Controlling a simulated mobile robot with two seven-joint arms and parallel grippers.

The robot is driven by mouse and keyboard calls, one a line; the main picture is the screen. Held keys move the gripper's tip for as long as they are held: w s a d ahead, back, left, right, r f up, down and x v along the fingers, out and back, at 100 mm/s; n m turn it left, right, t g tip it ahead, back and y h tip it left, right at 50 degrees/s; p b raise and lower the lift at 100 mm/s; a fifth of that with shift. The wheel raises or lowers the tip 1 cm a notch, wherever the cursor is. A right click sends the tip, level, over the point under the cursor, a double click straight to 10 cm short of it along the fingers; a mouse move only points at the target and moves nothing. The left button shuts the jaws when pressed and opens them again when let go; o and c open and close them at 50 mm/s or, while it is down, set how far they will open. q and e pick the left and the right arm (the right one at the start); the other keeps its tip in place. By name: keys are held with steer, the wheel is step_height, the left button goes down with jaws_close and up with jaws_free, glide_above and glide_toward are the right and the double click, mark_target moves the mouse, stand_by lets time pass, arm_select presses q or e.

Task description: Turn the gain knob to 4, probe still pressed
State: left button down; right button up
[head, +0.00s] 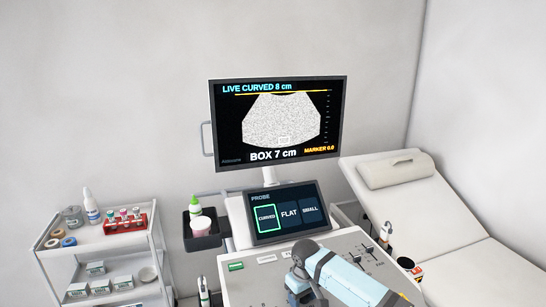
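The ultrasound console (245,285) stands at the bottom middle, its panel partly covered by my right arm. My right gripper (298,272) is over the panel; its fingers are not clear, and I cannot tell whether it is open or shut. The gain knob cannot be made out. The probe being pressed is not in view. The monitor (278,120) reads LIVE CURVED 8 cm, BOX 7 cm and MARKER 0.0 over a grainy grey fan. The touch screen (288,212) shows CURVED framed in green beside FLAT and SMALL. My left gripper is not in view.
A white cart (100,250) with tubes, bottles and boxes stands at left. A dark tray (201,237) holds a green-topped bottle (196,206). A couch (455,230) with a pillow (395,170) is at right. A holder item (386,232) hangs at the console's right side.

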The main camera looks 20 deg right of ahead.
steer(key=shift+d, duration=0.2)
steer(key=shift+w+r, duration=0.2)
steer(key=shift+r, duration=0.8)
steer(key=n, duration=0.9)
steer(key=shift+f, duration=0.1)
